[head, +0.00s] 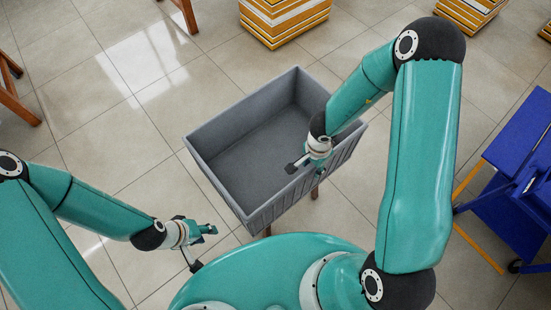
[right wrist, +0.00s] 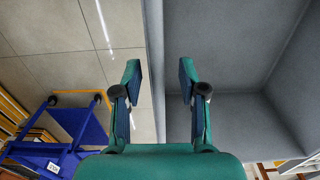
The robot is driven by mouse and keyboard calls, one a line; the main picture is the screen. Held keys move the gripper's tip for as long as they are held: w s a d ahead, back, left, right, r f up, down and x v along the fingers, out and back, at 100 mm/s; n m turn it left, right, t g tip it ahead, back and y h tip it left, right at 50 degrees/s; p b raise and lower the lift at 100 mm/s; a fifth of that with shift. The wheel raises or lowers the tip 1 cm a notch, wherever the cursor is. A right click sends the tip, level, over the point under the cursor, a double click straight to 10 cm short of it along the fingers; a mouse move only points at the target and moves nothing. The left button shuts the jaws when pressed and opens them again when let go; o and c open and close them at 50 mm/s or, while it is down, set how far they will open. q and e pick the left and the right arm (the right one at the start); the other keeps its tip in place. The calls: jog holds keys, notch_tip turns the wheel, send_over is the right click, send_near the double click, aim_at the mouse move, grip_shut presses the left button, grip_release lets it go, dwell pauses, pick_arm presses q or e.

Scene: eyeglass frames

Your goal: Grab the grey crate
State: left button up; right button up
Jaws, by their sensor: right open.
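The grey crate (head: 232,170) is open-topped and empty, in the middle of the head view. In the right wrist view the crate (right wrist: 228,50) fills the right half. My right gripper (head: 305,171) is at the crate's right-hand long wall, pointing down. In the right wrist view its open fingers (right wrist: 159,82) lie either side of the wall's rim, one inside the crate and one outside. I cannot tell whether they touch the wall. My left gripper (head: 202,247) is open and empty, apart from the crate, off its lower left side.
Wooden legs (head: 315,191) show under the crate. A blue cart (head: 510,165) stands at the right, also in the right wrist view (right wrist: 75,125). Yellow-and-white stacks (head: 285,20) stand at the back. Tiled floor (head: 110,150) is clear left of the crate.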

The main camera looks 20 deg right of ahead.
aim_at(310, 175)
notch_tip(310, 175, down, 6)
jog(key=b, duration=0.3)
jog(key=shift+s+a+r, duration=0.1)
jog(key=shift+s+a, duration=0.05)
jog(key=shift+c, duration=0.2)
grip_shut()
jog(key=shift+r, duration=0.15)
